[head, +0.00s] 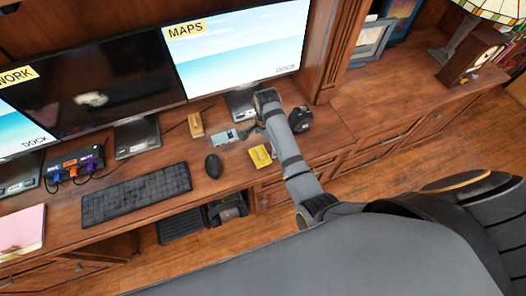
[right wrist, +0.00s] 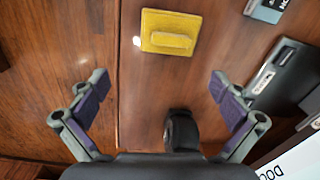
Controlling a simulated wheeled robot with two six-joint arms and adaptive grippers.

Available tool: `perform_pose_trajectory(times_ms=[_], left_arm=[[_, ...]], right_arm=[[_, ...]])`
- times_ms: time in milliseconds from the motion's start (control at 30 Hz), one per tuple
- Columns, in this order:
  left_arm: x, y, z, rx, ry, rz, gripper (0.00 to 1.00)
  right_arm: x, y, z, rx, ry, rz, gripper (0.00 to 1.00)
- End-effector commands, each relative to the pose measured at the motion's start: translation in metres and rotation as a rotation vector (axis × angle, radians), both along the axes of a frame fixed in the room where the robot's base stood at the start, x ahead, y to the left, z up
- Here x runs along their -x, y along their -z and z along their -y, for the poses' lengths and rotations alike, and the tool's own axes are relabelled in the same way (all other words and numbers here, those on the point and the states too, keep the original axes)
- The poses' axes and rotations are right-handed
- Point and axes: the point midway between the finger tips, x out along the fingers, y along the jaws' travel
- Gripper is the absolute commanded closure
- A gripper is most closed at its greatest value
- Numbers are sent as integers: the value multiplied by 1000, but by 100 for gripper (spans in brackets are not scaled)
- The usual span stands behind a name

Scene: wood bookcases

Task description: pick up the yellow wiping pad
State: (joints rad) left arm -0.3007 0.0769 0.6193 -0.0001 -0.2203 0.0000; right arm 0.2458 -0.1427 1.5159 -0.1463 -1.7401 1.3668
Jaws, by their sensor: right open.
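The yellow wiping pad (head: 261,156) lies flat on the wooden desk near its front edge, to the right of the black mouse. In the right wrist view the pad (right wrist: 171,33) shows at top centre, with a raised grip on top. My right gripper (right wrist: 160,88) is open and empty, its two purple-padded fingers spread wide, with the pad beyond the tips and roughly centred between them. In the head view my right arm reaches over the desk beside the pad and largely hides the gripper (head: 256,128). My left gripper is not in view.
The black mouse (head: 213,166), keyboard (head: 137,195) and grey-blue box (head: 224,138) are left of the pad. A rounded black object (head: 300,119) stands right of my arm and appears low between the fingers in the wrist view. Monitors (head: 240,45) stand behind. The desk right of it is clear.

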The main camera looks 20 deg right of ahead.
Motion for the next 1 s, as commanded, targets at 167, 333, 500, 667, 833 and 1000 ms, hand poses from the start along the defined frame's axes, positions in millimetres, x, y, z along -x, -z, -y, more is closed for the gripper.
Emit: perform_pose_trajectory(times_ms=[167,333,500,667,833,1000], left_arm=[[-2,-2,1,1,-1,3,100],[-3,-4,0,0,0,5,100],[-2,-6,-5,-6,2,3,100],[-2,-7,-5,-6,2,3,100],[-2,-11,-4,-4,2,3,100],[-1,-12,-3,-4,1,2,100]], right_arm=[[-12,-14,-11,-7,109,-23,0],[-11,1,-11,-5,109,-27,0],[-11,30,-12,-6,108,-26,0],[-11,40,-12,-7,108,-23,0],[-12,51,-16,-7,107,-25,0],[-13,80,-21,-5,106,-25,0]])
